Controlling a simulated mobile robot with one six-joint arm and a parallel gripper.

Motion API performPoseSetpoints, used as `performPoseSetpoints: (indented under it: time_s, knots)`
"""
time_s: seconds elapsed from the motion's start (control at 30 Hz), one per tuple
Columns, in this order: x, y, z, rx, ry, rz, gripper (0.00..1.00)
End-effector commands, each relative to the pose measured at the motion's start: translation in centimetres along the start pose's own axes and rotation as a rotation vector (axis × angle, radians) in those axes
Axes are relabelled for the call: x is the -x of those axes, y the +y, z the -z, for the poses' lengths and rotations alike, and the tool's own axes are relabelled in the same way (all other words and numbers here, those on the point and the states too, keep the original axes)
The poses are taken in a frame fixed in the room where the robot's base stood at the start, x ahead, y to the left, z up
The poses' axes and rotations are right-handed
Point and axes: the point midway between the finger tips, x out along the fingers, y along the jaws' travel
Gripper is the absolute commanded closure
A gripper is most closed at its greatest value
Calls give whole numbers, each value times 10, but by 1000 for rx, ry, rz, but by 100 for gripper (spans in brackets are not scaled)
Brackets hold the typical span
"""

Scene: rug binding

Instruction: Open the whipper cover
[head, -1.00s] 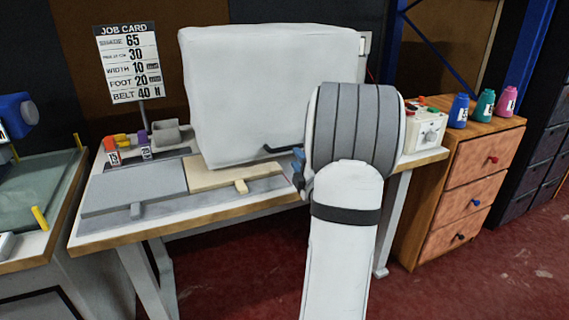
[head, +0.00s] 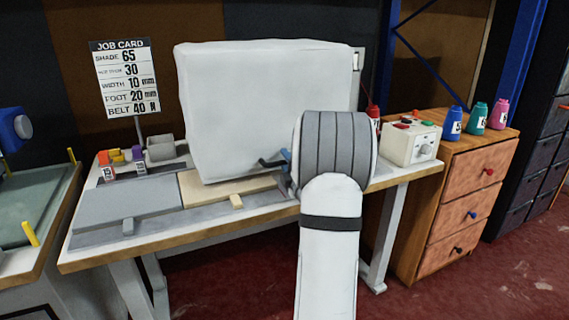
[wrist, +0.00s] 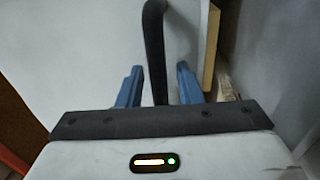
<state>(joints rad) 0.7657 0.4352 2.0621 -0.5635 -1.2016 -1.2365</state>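The whipper cover (head: 235,105) is a large pale grey box standing shut on the workbench in the head view. A dark bar handle (head: 270,163) sticks out low on its front. It also shows as a black bar in the wrist view (wrist: 154,45). My gripper (head: 284,157) is at the right end of the handle, partly hidden by my wrist. In the wrist view my gripper's two blue fingers (wrist: 158,84) stand apart, one each side of the bar, with gaps on both sides. What is under the cover is hidden.
The workbench (head: 165,241) carries a grey plate (head: 125,200), a tan board (head: 215,190), small coloured clips (head: 118,160) and a control box (head: 410,143). A job card (head: 123,80) stands behind left. A wooden drawer cabinet (head: 465,180) with several thread cones is at right.

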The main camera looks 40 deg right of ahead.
Motion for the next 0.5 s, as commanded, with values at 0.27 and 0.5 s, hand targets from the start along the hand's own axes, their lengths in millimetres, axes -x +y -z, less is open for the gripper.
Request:
performPoseSetpoints:
  time_s: [0.27,0.5]
  knots:
    - [0,0,0,0,-1,0,86]
    - [1,0,-1,0,-1,0,100]
